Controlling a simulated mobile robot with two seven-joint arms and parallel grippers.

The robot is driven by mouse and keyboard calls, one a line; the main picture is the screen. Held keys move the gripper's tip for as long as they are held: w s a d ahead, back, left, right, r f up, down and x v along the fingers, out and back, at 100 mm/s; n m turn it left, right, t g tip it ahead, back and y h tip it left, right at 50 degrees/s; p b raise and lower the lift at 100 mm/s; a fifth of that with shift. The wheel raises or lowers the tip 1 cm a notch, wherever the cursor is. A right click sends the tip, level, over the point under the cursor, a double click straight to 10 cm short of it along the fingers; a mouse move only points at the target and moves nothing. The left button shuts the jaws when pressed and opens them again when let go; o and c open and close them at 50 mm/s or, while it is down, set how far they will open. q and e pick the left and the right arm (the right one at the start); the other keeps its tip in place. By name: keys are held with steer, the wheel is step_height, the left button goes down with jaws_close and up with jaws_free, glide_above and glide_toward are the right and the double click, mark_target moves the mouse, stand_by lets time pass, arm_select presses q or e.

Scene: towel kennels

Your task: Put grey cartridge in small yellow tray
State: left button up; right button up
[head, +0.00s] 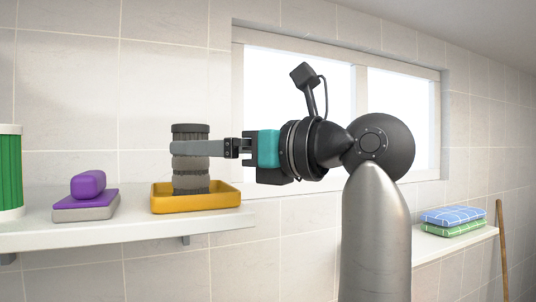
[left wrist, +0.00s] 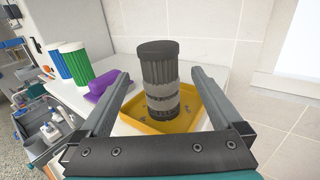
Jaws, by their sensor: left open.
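The grey cartridge (head: 190,183) is a dark ribbed cylinder with lighter bands. It stands upright in the small yellow tray (head: 232,198), on the wall shelf. In the left wrist view the cartridge (left wrist: 158,68) stands inside the tray (left wrist: 207,118), and its base appears to rest on the tray floor. My left gripper (head: 178,148) reaches in level from the right, with its fingers around the cartridge's upper half. The left wrist view shows the gripper (left wrist: 160,78) open, one finger on each side with gaps to the cartridge. My right gripper is not in view.
A green ribbed container (head: 10,172) stands farther left. Folded checked towels (head: 452,220) lie on a shelf at right. A window (head: 300,90) is behind my arm.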

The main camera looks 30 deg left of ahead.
arm_select(q)
steer(key=s+d+b, duration=0.1)
steer(key=d, duration=1)
steer(key=shift+d, duration=0.15)
